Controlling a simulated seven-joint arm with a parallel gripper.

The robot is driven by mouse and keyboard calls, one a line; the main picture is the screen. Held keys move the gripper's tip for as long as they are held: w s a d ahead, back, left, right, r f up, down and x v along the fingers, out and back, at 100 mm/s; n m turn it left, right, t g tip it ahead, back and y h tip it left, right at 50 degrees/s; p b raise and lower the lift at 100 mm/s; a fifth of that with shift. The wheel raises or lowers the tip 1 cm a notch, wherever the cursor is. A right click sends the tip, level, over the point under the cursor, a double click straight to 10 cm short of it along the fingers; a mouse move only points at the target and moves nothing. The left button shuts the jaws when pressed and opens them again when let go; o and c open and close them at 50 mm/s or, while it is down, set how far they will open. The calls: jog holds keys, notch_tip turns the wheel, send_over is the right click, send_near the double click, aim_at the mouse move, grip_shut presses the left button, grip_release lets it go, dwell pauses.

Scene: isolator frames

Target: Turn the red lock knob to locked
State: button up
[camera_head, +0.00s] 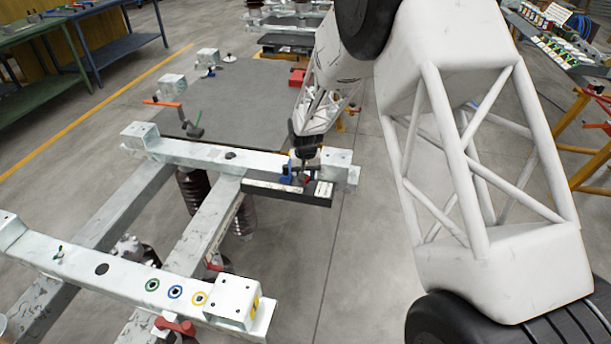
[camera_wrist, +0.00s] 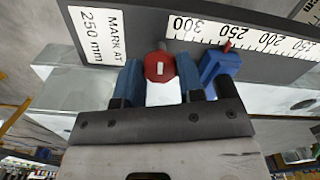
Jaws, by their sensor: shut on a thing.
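The red lock knob (camera_wrist: 160,68) with a small white mark on its face shows in the wrist view, at the edge of a dark scale bar (camera_wrist: 145,22). My gripper (camera_wrist: 160,76) has its two blue fingertips on either side of the knob and is shut on it. In the head view my gripper (camera_head: 305,165) comes down at the right end of a pale steel beam, and the knob is largely hidden there. A blue block (camera_wrist: 221,66) with a red pointer sits right of the fingers, on the scale.
A label (camera_wrist: 98,35) reads "MARK AT 250 mm", and a numbered white scale (camera_wrist: 245,38) runs along the bar. The pale beam (camera_head: 190,152) belongs to a frame with brown insulators (camera_head: 195,190). Benches stand at upper left; a parts table (camera_head: 560,45) is at upper right.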

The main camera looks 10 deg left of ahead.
jog(key=m, duration=0.5)
dwell(0.4)
jog(key=o, duration=0.9)
jog(key=shift+r, duration=3.9)
jog(key=shift+d+r, duration=0.1)
